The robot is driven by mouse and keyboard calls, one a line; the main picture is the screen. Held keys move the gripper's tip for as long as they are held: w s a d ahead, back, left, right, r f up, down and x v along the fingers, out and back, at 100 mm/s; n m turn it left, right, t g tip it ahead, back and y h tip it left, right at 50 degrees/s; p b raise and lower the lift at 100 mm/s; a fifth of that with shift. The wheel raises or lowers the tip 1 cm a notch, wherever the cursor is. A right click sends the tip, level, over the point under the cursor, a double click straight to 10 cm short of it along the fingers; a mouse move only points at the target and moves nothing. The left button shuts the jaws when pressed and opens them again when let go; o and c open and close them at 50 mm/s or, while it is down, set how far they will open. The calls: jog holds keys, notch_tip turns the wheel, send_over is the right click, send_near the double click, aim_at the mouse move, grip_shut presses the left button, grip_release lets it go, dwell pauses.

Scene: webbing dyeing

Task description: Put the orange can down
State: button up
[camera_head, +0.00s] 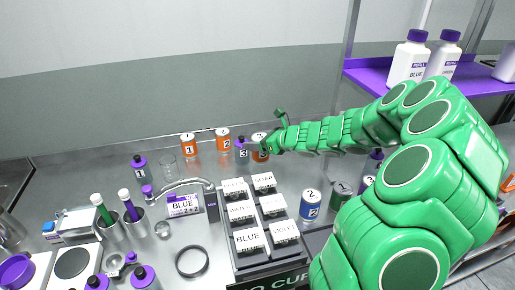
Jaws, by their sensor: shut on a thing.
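An orange can (258,155) with a white band and a dark mark is at the end of my green arm, near the back of the metal table. My gripper (268,143) is shut on this can from its right side and hides part of it. I cannot tell whether the can's base touches the table. Two similar orange cans stand upright in a row to its left, one marked 1 (188,146) and one marked 2 (223,138).
A rack of labelled boxes (248,240) lies in front. A blue can (311,204) stands to the right. A clear glass (168,165) and bottle 1 (140,167) are at the left.

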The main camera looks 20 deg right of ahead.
jog(key=w+d+f+m+t+h, duration=0.1)
jog(key=w+d+m+h, duration=0.15)
jog(key=w, duration=0.85)
jog(key=w+d+f+m+t+h, duration=0.15)
jog(key=w+d, duration=0.25)
jog(key=w, duration=0.7)
jog(key=shift+m+h, duration=0.5)
jog(key=shift+f, duration=3.45)
jog(key=shift+f, duration=0.15)
jog(key=o, duration=1.3)
